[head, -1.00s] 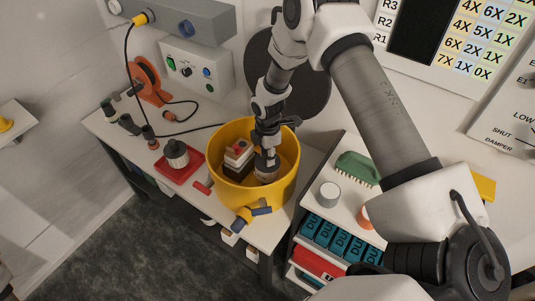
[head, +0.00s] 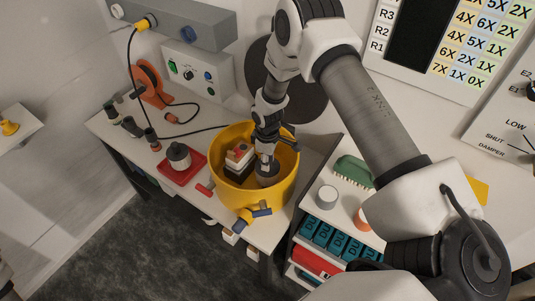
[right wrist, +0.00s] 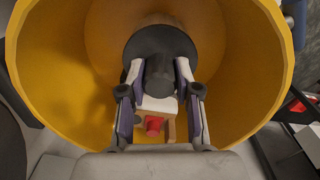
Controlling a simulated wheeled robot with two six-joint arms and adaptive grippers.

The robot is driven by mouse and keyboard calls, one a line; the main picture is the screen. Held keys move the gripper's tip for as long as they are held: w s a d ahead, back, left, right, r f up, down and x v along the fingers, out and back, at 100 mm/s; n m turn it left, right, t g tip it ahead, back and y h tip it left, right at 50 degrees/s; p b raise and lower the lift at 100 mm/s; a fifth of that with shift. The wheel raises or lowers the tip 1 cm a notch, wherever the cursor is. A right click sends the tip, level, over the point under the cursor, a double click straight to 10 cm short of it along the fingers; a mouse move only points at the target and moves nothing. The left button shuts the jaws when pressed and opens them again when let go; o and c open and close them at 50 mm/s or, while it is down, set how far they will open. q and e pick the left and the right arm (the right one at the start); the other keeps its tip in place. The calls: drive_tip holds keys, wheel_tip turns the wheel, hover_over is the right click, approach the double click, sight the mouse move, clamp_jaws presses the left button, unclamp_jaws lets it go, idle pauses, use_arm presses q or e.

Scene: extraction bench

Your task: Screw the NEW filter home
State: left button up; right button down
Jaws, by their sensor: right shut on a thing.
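My right gripper (head: 266,158) reaches down inside a yellow bucket (head: 228,193). It is shut on the narrow neck of a dark grey round part, which looks like a filter (head: 268,178). In the right wrist view the part's wide dark disc (right wrist: 160,43) shows just past my fingertips (right wrist: 158,75). I cannot tell whether it is seated on anything. A block with a white and orange top and a red knob (head: 239,157) stands beside it in the bucket. A second canister, dark with a pale body (head: 178,157), stands on a red tray (head: 174,178). My left gripper is not in view.
The bucket wall closely surrounds my gripper. A shelf with a green brush (head: 353,170) and white jar (head: 326,197) is at right.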

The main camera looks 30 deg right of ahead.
drive_tip(key=c, duration=0.7)
unclamp_jaws()
wheel_tip(320, 180, up, 12)
drive_tip(key=shift+s, duration=0.1)
